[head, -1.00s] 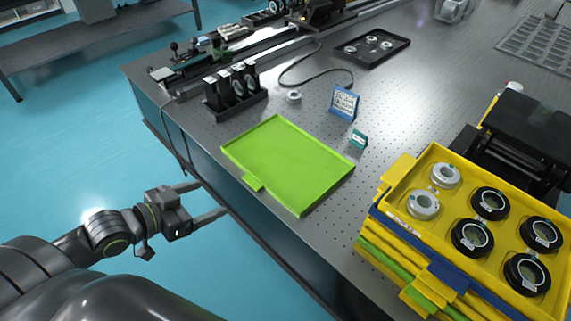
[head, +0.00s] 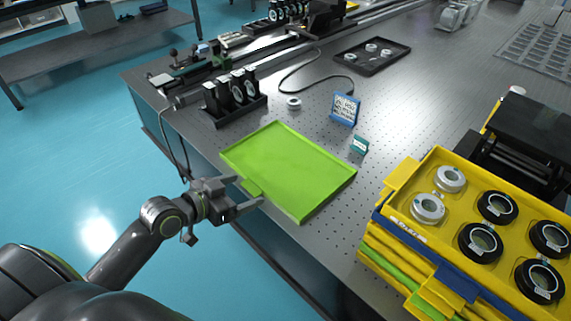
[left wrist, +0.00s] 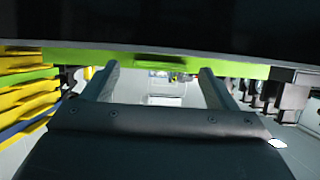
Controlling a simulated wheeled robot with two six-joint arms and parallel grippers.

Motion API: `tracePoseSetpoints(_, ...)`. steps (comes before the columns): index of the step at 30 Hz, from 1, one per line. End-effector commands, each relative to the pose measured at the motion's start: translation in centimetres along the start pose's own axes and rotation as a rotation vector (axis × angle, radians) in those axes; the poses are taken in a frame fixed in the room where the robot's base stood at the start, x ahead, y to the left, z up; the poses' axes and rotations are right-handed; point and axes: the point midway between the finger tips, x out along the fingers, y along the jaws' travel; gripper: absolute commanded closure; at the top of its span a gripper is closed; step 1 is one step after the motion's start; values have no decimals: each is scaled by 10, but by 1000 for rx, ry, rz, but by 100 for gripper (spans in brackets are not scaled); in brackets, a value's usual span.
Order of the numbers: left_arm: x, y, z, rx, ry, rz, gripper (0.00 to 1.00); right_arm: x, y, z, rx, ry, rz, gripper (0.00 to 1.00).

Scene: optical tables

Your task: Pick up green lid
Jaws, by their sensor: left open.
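The green lid (head: 290,165) lies flat on the optical table, near its left front edge, with a small tab on the side facing my left arm. My left gripper (head: 251,193) is open at that tab, with its fingers on either side of it in the head view. In the left wrist view the lid shows as a green strip (left wrist: 150,59) across the top, beyond the spread fingers (left wrist: 158,76). I cannot tell whether the fingers touch the lid. My right gripper is not in view.
A stack of yellow, blue and green trays (head: 405,235) with several ringed optics stands to the right. A blue sign (head: 345,108) and a small teal card (head: 360,145) stand behind the lid. A black optics holder (head: 235,100) stands at the back left.

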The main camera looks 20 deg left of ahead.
Motion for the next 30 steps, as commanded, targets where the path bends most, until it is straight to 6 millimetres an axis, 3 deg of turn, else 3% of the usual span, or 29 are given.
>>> tracePoseSetpoints(4,12,0,0,-1,0,0,20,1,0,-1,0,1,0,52)
tracePoseSetpoints(12,13,0,1,0,-1,0,21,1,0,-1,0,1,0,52)
tracePoseSetpoints(27,13,0,1,0,-1,0,87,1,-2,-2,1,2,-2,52)
tracePoseSetpoints(30,13,0,0,0,1,0,87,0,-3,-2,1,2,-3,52)
